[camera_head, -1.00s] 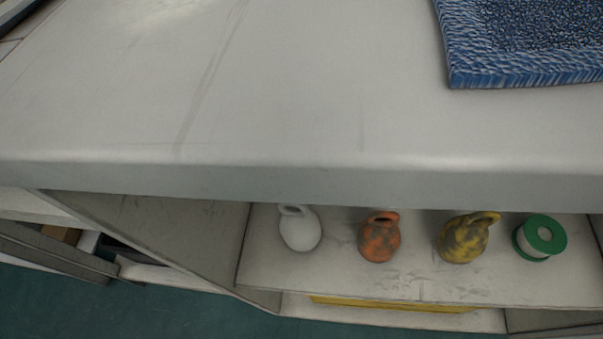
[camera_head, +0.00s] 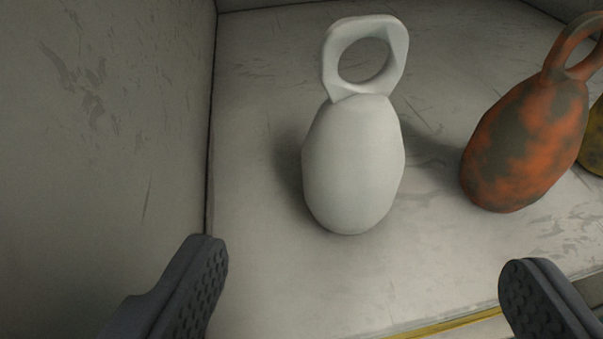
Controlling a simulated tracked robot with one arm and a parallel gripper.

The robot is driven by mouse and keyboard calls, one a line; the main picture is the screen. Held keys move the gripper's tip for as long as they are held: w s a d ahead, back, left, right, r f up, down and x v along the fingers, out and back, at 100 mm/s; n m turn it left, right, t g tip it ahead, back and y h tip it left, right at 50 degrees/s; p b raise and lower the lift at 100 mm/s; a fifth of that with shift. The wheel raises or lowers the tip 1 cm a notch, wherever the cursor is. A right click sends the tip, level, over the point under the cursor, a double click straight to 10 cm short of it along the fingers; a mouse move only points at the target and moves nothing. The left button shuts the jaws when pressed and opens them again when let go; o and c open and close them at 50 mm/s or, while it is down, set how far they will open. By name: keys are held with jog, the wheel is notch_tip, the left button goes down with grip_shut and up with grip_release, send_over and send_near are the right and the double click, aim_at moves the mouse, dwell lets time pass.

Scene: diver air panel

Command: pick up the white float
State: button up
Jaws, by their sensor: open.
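The white float (camera_head: 353,165) is on the pale shelf, near the middle of the view. It has a rounded body and a ring-shaped eye at its far end. My gripper (camera_head: 365,275) is open, with one dark ridged finger at the lower left and the other at the lower right. The float is ahead of the fingertips, in the gap between them as seen here, and nothing is held. The whole float shows.
An orange and grey mottled float (camera_head: 525,145) is to the right of the white one. A yellow float (camera_head: 594,140) is partly cut off at the right edge. A grey side wall (camera_head: 105,120) stands close on the left. The pale shelf (camera_head: 260,285) is bare nearer to me.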

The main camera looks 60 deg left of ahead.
aim_at(371, 18)
jog(key=b+x, duration=0.2)
jog(key=x, duration=0.5)
jog(key=shift+w+f, duration=0.1)
jog(key=shift+f, duration=0.05)
jog(key=b+x, duration=0.1)
jog(key=x, duration=0.1)
jog(key=b+x, duration=0.1)
jog(key=x, duration=0.1)
jog(key=shift+a+f, duration=0.1)
jog(key=shift+f, duration=0.2)
jog(key=shift+w+a+f+b, duration=0.1)
jog(key=shift+w+a+b, duration=0.2)
jog(key=shift+b, duration=0.05)
jog(key=shift+c, duration=0.3)
jog(key=c, duration=1.1)
jog(key=shift+c, duration=0.2)
notch_tip(371, 18, up, 10)
jog(key=p, duration=0.4)
jog(key=shift+c, duration=1)
